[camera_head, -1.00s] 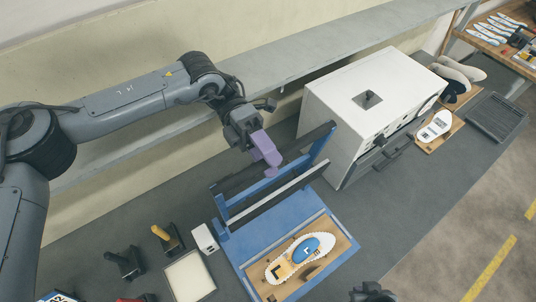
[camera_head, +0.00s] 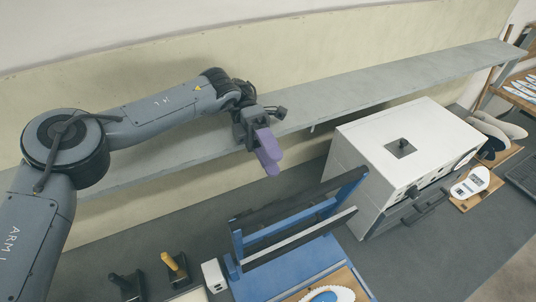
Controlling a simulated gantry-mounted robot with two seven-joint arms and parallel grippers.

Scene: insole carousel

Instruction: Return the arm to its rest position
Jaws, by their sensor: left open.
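My left arm comes in from the left and bends over toward the middle of the view. Its gripper (camera_head: 268,150) has purple fingers that point down; it hangs in the air above and behind the blue press frame (camera_head: 290,225). The fingers overlap from this angle, the jaws are open, and nothing shows between them. My right gripper is not in view.
A white oven-like box (camera_head: 385,150) stands right of the press. A grey shelf (camera_head: 390,78) runs along the wall behind the arm. An insole (camera_head: 330,295) shows at the bottom edge. Stamps with black and yellow handles (camera_head: 175,265) stand on the dark table. A white sole (camera_head: 470,183) lies at the right.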

